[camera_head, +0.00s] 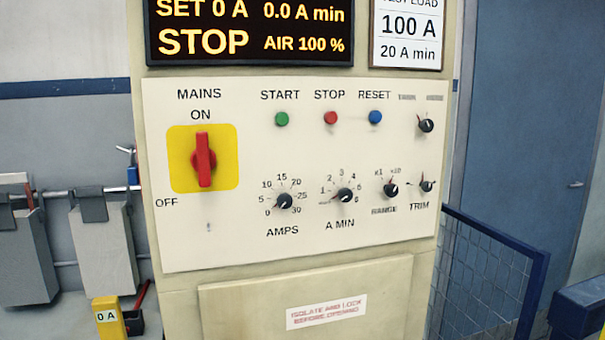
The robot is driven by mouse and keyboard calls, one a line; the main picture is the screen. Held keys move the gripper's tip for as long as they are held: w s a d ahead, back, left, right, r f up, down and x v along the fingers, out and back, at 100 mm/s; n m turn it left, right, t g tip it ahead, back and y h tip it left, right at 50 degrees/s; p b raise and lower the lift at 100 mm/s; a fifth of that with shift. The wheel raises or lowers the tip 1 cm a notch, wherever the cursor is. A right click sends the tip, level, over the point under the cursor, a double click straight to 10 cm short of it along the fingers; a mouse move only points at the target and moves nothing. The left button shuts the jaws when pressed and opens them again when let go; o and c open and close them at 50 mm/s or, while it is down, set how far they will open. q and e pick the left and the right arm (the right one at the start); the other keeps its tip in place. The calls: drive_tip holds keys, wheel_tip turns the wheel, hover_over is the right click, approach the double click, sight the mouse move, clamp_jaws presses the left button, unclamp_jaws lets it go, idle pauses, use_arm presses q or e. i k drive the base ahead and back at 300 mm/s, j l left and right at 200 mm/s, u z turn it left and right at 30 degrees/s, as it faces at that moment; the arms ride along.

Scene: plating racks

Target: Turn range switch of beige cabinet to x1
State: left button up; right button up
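The beige cabinet (230,277) stands in the middle of the head view with its pale control panel (250,235) facing me. The black range switch (391,191) is at the lower right of the panel, above the word RANGE, between the A MIN knob (345,195) and the TRIM knob (427,186). Its x1 mark (378,173) is at its upper left, and another mark, seemingly x10, is at its upper right. The knob is too small to tell surely which mark it points at. Neither of my grippers is in view.
The red mains handle (204,160) is upright, towards ON. START (282,119), STOP (331,118) and RESET (375,117) buttons sit above the knobs. The display (250,30) reads STOP. A blue mesh guard (488,265) stands at the right. Nothing blocks the panel front.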

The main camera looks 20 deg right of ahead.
sight(391, 190)
drive_tip(key=l+z, duration=0.1)
drive_tip(key=l, duration=0.45)
drive_tip(key=l+z, duration=0.1)
drive_tip(key=l, duration=0.4)
drive_tip(key=l+z, duration=0.1)
drive_tip(key=l, duration=0.4)
drive_tip(key=i+l+z, duration=0.15)
drive_tip(key=l, duration=0.4)
drive_tip(key=l+z, duration=0.1)
drive_tip(key=l, duration=0.4)
drive_tip(key=i+l+z, duration=0.1)
drive_tip(key=l, duration=0.4)
drive_tip(key=i, duration=0.05)
